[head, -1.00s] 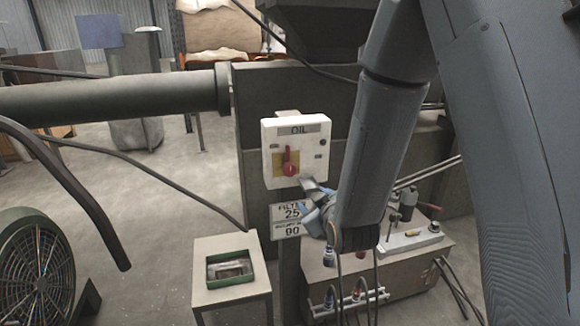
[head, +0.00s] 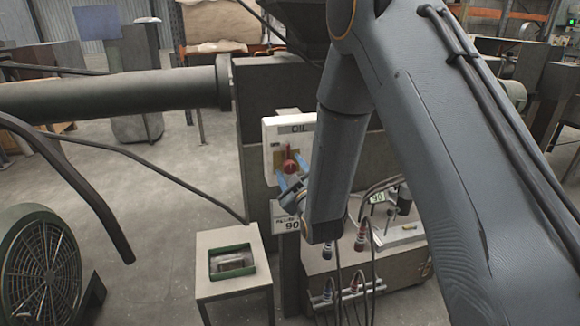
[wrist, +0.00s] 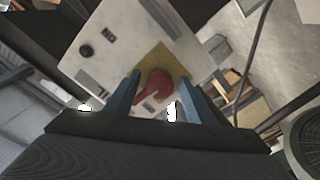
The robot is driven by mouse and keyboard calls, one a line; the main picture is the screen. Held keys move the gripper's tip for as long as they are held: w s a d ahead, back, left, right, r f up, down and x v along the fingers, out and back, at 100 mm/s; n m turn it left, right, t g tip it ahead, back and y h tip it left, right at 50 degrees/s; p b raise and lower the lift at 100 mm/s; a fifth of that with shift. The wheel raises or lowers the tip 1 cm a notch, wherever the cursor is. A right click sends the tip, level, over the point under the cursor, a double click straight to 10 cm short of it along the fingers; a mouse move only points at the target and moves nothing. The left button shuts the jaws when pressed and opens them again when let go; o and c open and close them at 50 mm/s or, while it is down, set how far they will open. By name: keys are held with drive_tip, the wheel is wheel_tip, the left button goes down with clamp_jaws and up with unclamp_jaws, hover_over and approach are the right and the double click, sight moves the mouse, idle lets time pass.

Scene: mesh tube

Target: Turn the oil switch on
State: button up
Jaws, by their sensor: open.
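The oil switch is a white box (head: 271,130) labelled OIL on a dark post, with a red knob (head: 291,166) on a yellow plate. In the head view the knob's handle points up. My gripper (head: 289,181) is open at the front of the box, its blue fingers at the knob's height or just below. In the wrist view the red knob (wrist: 154,88) lies between the two open fingers (wrist: 155,92), over the yellow plate (wrist: 172,62). I cannot tell whether the fingers touch it. My arm hides the box's right side.
A small table with a green tray (head: 212,263) stands lower left. A machine with cables (head: 385,262) is at lower right. A thick pipe (head: 110,97) runs in from the left.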

drive_tip(key=shift+w, duration=0.3)
drive_tip(key=c, duration=1.1)
drive_tip(key=shift+o, duration=0.2)
